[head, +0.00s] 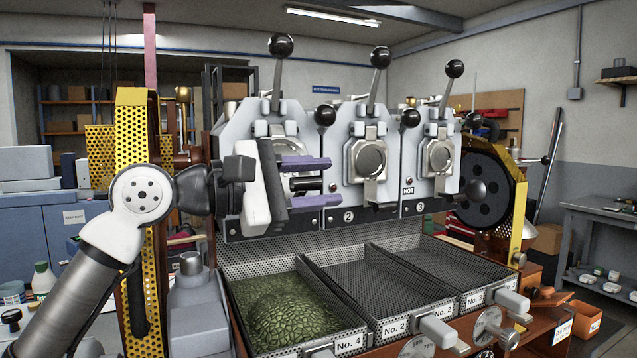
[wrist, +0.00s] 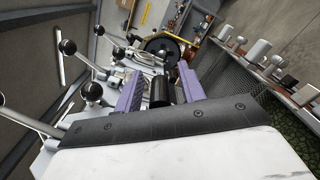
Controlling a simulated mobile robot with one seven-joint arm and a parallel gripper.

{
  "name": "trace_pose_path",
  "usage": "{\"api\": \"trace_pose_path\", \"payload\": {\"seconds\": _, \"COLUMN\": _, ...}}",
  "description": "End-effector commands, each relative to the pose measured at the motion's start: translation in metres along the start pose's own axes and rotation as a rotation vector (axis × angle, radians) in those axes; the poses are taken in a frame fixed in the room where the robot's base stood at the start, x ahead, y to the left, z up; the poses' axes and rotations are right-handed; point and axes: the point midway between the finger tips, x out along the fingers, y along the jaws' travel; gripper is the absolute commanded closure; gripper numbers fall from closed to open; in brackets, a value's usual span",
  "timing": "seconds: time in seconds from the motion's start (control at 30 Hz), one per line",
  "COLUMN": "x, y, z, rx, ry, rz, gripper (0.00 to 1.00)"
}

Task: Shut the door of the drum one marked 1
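Drum one's pale front plate (head: 287,122) is the leftmost of three on the roaster. Its door and its number are mostly hidden behind my gripper, so I cannot tell how far the door is open. My gripper (head: 326,182) is in front of that drum, its purple fingers pointing right, one above the other. The fingers are apart, with a black cylindrical handle between them. In the wrist view my gripper (wrist: 160,84) has this black handle (wrist: 161,92) between its fingers, with a gap visible on the right side. It does not look clamped.
Drum two's door (head: 369,158) and drum three's door (head: 440,157) look shut. Black-knobbed levers (head: 376,78) rise above the drums, and a ball knob (head: 325,115) stands close above my gripper. Mesh cooling trays (head: 368,288) lie below; the left one holds green beans (head: 291,309).

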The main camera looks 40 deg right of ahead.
Motion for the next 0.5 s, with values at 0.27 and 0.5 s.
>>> {"api": "trace_pose_path", "payload": {"seconds": 0.27, "x": -0.053, "y": -0.001, "z": -0.002, "rx": -0.002, "ry": 0.002, "rz": 0.005, "gripper": 0.6}}
{"api": "trace_pose_path", "payload": {"seconds": 0.5, "x": -0.105, "y": -0.001, "z": -0.002, "rx": -0.002, "ry": 0.002, "rz": 0.005, "gripper": 0.6}}
